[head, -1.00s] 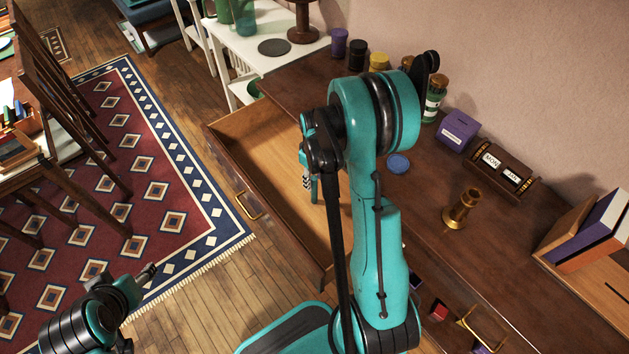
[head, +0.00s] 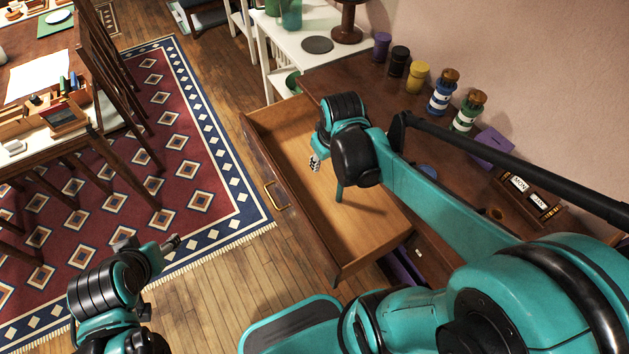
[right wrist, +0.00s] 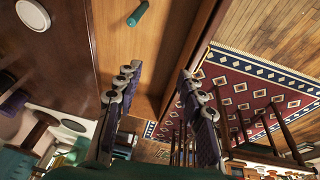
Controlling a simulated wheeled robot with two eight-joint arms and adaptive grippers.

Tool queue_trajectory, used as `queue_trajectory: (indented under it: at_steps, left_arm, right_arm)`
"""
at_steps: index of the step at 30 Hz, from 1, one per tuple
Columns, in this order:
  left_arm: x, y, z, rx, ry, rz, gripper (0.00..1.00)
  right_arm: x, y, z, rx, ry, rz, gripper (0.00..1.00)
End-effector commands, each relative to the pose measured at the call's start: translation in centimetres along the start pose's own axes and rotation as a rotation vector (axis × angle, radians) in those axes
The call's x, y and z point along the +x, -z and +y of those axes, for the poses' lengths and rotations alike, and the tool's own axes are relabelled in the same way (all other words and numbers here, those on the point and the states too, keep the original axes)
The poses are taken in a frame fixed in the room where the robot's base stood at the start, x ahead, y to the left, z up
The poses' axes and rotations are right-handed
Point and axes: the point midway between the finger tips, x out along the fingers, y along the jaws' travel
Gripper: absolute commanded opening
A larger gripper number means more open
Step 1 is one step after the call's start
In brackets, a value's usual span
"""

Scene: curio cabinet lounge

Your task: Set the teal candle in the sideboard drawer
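The teal candle (head: 340,190) is inside the open sideboard drawer (head: 379,238), on its wooden floor, and looks upright; my right gripper hides its upper part in the head view. It also shows in the right wrist view as a small teal cylinder (right wrist: 138,13) beyond the fingertips. My right gripper (head: 317,162) is over the drawer, mostly hidden by its own wrist. In the right wrist view its fingers (right wrist: 160,80) are spread with nothing between them, apart from the candle. My left gripper (head: 172,243) is over the floor at lower left; its finger gap is unclear.
The sideboard top (head: 318,82) carries several jars along the wall, a purple box (head: 490,147) and a calendar block (head: 530,195). The drawer's brass handle (head: 276,195) faces the rug (head: 150,170). A dark chair (head: 110,110) stands left. Floor before the drawer is clear.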

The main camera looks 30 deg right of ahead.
Motion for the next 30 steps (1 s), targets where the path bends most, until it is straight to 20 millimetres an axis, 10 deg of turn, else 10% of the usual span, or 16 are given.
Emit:
queue_trajectory:
  at_steps: [12,30]
  left_arm:
    - [0.0,0.0,0.0,0.0,0.0,0.0,0.6]
    - [0.0,0.0,0.0,0.0,0.0,0.0,0.6]
  right_arm:
    - [-5.7,-4.6,-7.0,0.111,0.023,0.293,0.39]
    - [-6.0,-5.0,-7.5,0.127,0.032,0.326,0.39]
